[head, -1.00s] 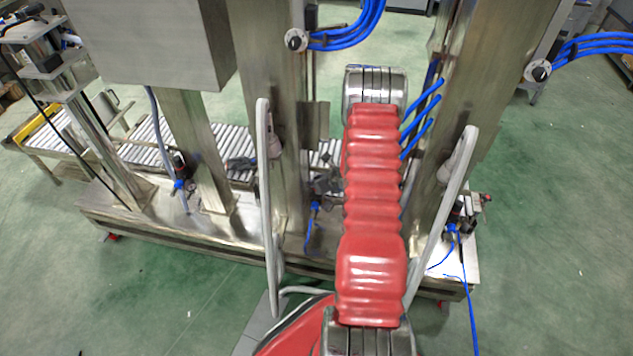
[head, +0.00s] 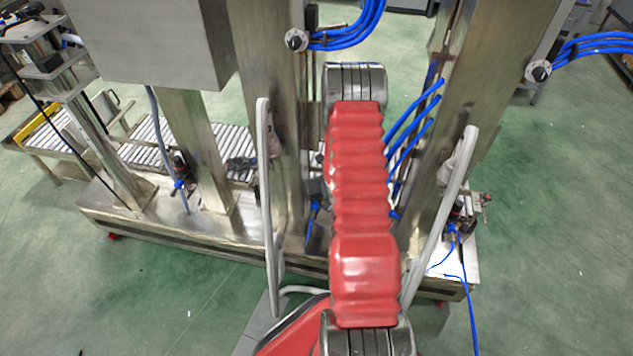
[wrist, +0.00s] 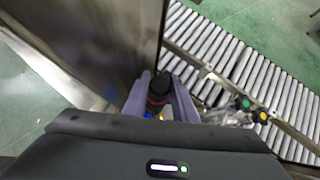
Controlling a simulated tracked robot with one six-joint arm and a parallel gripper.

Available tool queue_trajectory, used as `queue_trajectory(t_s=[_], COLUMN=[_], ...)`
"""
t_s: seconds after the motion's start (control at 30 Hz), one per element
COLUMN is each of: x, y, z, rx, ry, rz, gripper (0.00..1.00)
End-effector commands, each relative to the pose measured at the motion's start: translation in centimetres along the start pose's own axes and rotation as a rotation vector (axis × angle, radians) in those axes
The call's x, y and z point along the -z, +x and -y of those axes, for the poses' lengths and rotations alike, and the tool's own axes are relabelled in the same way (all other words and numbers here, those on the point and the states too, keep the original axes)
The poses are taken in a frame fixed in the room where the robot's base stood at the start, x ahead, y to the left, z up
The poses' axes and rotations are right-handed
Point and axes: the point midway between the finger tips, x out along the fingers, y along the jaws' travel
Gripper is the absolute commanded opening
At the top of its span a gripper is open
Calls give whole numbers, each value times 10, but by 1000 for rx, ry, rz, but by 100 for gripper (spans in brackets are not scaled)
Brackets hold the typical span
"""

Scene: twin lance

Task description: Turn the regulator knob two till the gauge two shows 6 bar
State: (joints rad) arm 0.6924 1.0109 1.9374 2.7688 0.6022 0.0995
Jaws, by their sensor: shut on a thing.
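In the wrist view a regulator knob (wrist: 160,84), dark with a red ring below it, stands between the two purple-grey fingers of my gripper (wrist: 158,92). The gripper is shut on this knob, with a finger on each side. Small blue and yellow spots show just below it. In the head view the gripper and the held knob are hidden behind my red arm. No gauge face can be read in either view, so the pressure is not visible.
Steel columns (head: 265,110) stand on the machine base (head: 240,228), close beside my gripper. A roller conveyor (head: 150,140) runs behind. Another regulator (head: 180,170) stands left and one (head: 458,215) right. Grey bent handles (head: 266,180) and blue hoses (head: 412,125) are near my arm.

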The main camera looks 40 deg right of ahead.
Motion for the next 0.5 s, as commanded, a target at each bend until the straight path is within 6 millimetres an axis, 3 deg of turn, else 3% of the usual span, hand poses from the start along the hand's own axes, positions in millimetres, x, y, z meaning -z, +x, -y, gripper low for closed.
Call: queue_trajectory(t_s=[0.27,0.3,0.5], x=[0,0,0], y=[0,0,0], z=[1,1,1], rx=[1,1,1], ry=[1,1,0], rz=[-1,-1,0], gripper=[3,28,32])
